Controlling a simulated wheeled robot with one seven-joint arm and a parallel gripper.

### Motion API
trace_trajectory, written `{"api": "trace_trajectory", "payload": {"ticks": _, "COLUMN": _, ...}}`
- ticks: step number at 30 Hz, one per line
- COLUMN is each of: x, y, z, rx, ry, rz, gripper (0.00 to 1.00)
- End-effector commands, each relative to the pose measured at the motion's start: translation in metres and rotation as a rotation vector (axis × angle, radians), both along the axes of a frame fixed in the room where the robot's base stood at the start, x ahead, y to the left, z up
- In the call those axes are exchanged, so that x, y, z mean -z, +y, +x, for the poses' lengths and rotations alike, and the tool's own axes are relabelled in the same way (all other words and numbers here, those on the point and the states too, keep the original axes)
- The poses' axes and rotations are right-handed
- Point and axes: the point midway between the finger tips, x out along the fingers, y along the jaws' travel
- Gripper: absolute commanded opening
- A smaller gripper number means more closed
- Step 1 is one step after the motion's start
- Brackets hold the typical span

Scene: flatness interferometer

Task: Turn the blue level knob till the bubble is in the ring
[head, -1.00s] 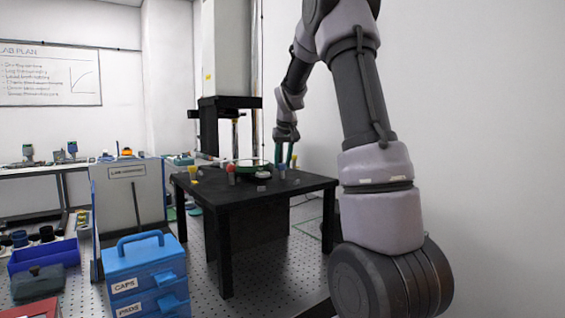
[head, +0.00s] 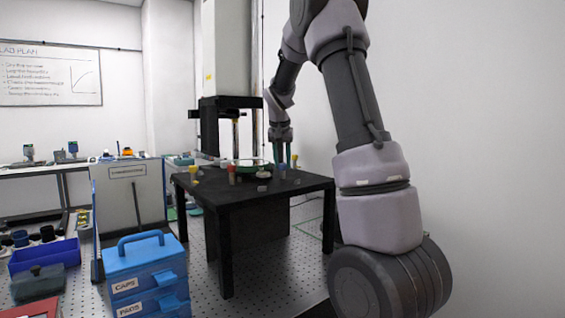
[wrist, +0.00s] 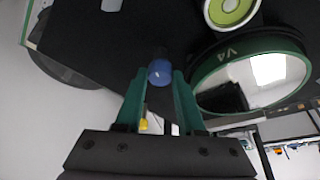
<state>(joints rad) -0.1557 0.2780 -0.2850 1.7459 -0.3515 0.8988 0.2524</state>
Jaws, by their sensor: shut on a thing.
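The blue level knob (head: 281,170) stands on the right part of the black table (head: 262,200). My gripper (head: 283,160) comes down on it from above. In the wrist view the knob's blue top (wrist: 159,72) sits between the two green fingertips of my gripper (wrist: 159,78), which is shut on it. The round level (wrist: 230,8) shows as a bright green disc with a pale middle, cut by the top edge. I cannot tell where its bubble lies. In the head view the level is too small to read.
A green-rimmed round mirror marked V4 (wrist: 255,75) lies close to the right finger. A red knob (head: 231,172) and a yellow knob (head: 193,173) stand further left. A blue drawer box (head: 146,270) stands on the floor at front left.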

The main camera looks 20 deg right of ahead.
Motion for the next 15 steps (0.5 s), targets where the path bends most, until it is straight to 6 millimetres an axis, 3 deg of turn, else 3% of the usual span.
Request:
{"api": "trace_trajectory", "payload": {"ticks": 4, "x": 0.0003, "y": 0.0001, "z": -0.0001, "rx": -0.001, "ry": 0.001, "rz": 0.0, "gripper": 0.0}}
{"api": "trace_trajectory", "payload": {"ticks": 5, "x": 0.0003, "y": 0.0001, "z": -0.0001, "rx": -0.001, "ry": 0.001, "rz": 0.0, "gripper": 0.49}}
{"api": "trace_trajectory", "payload": {"ticks": 6, "x": 0.0002, "y": 0.0001, "z": -0.0001, "rx": -0.001, "ry": 0.001, "rz": 0.0, "gripper": 0.65}}
{"api": "trace_trajectory", "payload": {"ticks": 15, "x": -0.0002, "y": 0.0, "z": -0.0001, "rx": -0.002, "ry": 0.0, "rz": 0.0, "gripper": 0.68}}
